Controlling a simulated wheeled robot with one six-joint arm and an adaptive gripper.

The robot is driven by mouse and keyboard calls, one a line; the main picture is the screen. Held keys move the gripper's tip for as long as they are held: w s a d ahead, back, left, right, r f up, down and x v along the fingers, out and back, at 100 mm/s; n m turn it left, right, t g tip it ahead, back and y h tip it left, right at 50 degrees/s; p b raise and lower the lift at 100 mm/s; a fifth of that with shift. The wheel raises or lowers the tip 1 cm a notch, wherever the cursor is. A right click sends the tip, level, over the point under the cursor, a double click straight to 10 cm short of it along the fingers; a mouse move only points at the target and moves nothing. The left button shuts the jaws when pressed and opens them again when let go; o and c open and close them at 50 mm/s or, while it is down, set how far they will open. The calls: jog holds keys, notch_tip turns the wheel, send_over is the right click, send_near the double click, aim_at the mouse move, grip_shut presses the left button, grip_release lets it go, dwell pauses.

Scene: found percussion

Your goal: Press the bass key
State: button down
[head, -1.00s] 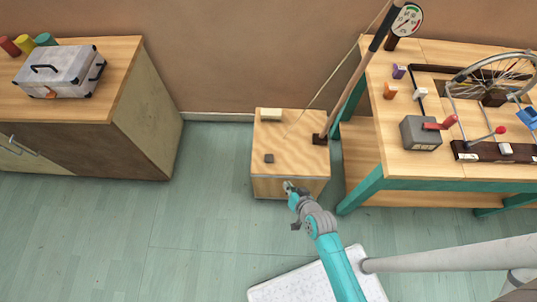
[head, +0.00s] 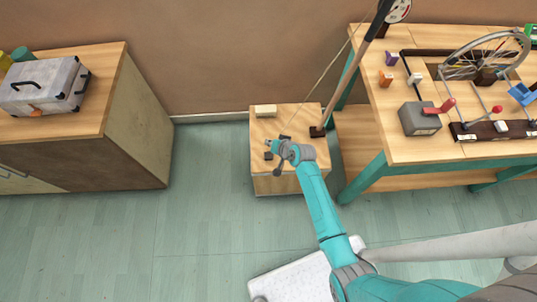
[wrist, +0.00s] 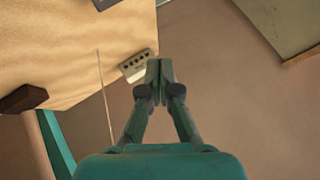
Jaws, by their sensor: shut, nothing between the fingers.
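A wooden box (head: 300,165) stands on the floor in the middle, with a leaning pole and a string rising from its top. A cream block (head: 265,111) sits at its back left; it shows several dark spots in the wrist view (wrist: 137,66). A small dark block (head: 268,156) lies nearer its front left, partly seen at the top edge of the wrist view (wrist: 104,3). I cannot tell which one is the bass key. My gripper (head: 268,143) is shut and empty over the box's left part. Its fingertips (wrist: 160,63) appear beside the cream block in the wrist view.
The pole (head: 345,90) and thin string (head: 318,92) rise on the box's right side. A workbench (head: 440,145) with a wheel and levers stands at the right. A cabinet (head: 140,115) bearing a metal case (head: 45,85) stands at the left, with clear floor between.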

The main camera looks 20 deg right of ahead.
aim_at(267, 153)
jog(key=shift+f, duration=0.15)
jog(key=shift+f, duration=4.25)
jog(key=shift+f, duration=0.1)
jog(key=shift+f, duration=0.3)
jog(key=shift+f, duration=0.6)
jog(key=shift+r, duration=1)
jog(key=shift+r, duration=2.5)
